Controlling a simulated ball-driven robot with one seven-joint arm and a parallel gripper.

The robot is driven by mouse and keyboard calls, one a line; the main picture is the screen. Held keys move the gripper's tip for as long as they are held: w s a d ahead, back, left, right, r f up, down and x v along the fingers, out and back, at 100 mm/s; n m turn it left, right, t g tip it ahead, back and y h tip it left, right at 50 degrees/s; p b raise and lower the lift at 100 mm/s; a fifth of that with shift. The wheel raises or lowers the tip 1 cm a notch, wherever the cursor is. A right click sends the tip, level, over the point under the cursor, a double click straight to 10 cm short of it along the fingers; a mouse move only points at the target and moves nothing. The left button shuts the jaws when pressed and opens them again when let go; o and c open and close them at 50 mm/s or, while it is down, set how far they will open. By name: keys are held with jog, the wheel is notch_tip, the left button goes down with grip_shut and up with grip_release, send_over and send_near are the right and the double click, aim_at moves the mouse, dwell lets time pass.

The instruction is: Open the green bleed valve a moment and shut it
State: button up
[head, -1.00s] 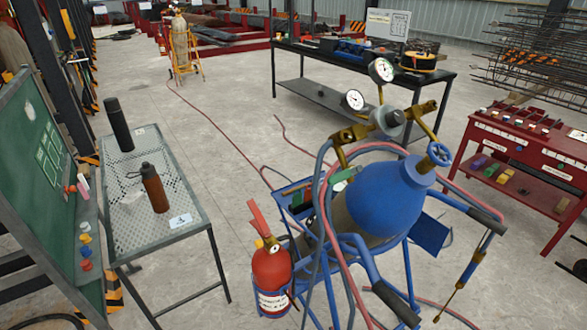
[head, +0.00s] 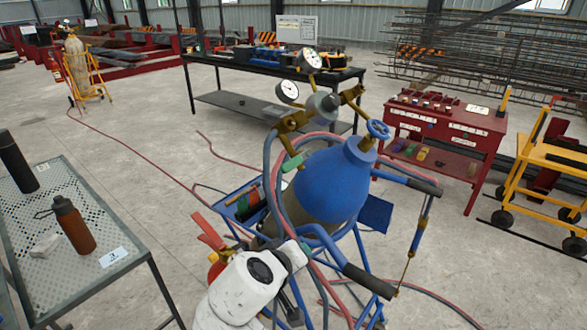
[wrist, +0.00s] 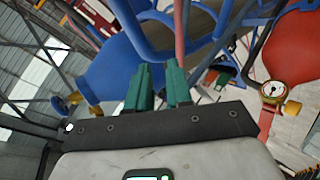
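A small green lever or handle (head: 292,163), which looks like the bleed valve, sits below the brass regulator (head: 292,122) at the neck of the blue cylinder (head: 325,185). Whether it is open or shut is too small to tell. My gripper (wrist: 157,85) shows in the wrist view with two teal fingers apart and a narrow empty gap between them. Blue cart tubing and the blue cylinder (wrist: 115,65) lie beyond the fingers. In the head view my white arm is low at the cart's left, below the green handle and apart from it; the fingertips cannot be made out.
Hoses (head: 270,165) loop around the cylinder and cart frame. A red extinguisher (wrist: 295,55) with a gauge is close on the right in the wrist view. A perforated table (head: 30,225) stands left, a red bench (head: 440,125) right.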

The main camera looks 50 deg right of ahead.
jog(key=w+r+m+h+b, duration=0.2)
jog(key=w+r+h, duration=0.2)
jog(key=r, duration=0.4)
jog(key=m+g+h+b, duration=0.1)
jog(key=m+g+h, duration=0.1)
jog(key=m+h, duration=0.1)
send_near(297, 159)
jog(key=shift+w+f, duration=0.2)
jog(key=d+p, duration=0.1)
jog(key=d, duration=0.9)
jog(key=shift+w+d+p, duration=0.2)
jog(key=shift+p, duration=0.15)
jog(key=shift+c, duration=0.2)
grip_shut()
jog(key=shift+f, duration=0.1)
